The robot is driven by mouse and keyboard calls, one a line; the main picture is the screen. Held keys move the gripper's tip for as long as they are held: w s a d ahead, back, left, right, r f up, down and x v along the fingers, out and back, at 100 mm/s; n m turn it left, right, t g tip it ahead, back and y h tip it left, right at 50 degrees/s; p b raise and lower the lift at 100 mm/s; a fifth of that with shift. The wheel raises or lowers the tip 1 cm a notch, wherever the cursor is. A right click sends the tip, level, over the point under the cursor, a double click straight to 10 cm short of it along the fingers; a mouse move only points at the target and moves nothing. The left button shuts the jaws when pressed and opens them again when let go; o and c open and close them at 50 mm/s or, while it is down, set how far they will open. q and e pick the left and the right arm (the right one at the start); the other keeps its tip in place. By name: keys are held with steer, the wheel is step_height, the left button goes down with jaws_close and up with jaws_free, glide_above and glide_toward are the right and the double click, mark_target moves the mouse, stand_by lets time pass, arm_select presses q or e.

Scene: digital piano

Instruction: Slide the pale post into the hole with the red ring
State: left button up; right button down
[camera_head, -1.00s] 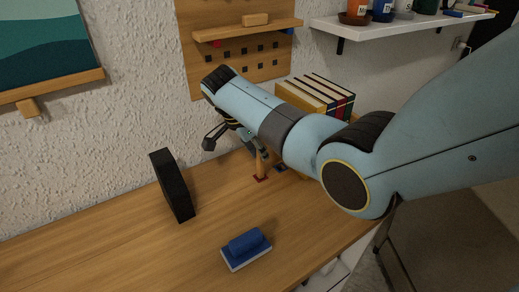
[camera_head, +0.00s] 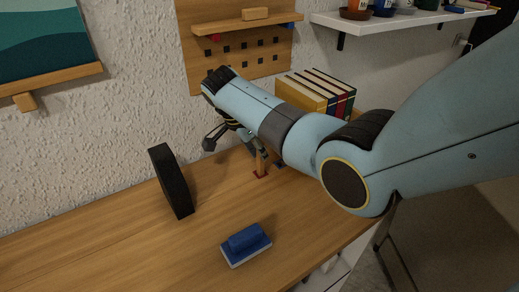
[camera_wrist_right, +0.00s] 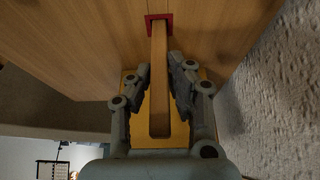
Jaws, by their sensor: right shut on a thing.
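The pale post (camera_wrist_right: 159,85) is a light wooden bar, and my right gripper (camera_wrist_right: 161,72) is shut on it in the right wrist view. Its far end meets the red ring (camera_wrist_right: 167,17) on the wooden top. In the head view the post (camera_head: 260,162) stands roughly upright over the red ring (camera_head: 262,176), below my right gripper (camera_head: 240,140), which is partly covered by its own arm. How deep the post's end sits in the hole is hidden. My left gripper is not in view.
A dark blue mark (camera_head: 280,165) lies right of the red ring. A black block (camera_head: 170,180) stands to the left, and a blue-and-white block (camera_head: 246,245) lies in front. Books (camera_head: 318,92) stand behind my arm. The wooden top (camera_head: 110,250) is clear at front left.

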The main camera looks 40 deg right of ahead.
steer(key=shift+f, duration=0.2)
stand_by(0.3)
steer(key=c, duration=1.2)
jaws_free()
steer(key=shift+o, duration=0.2)
steer(key=shift+r, duration=0.15)
steer(key=shift+r+p, duration=2.9)
steer(key=shift+p, duration=0.15)
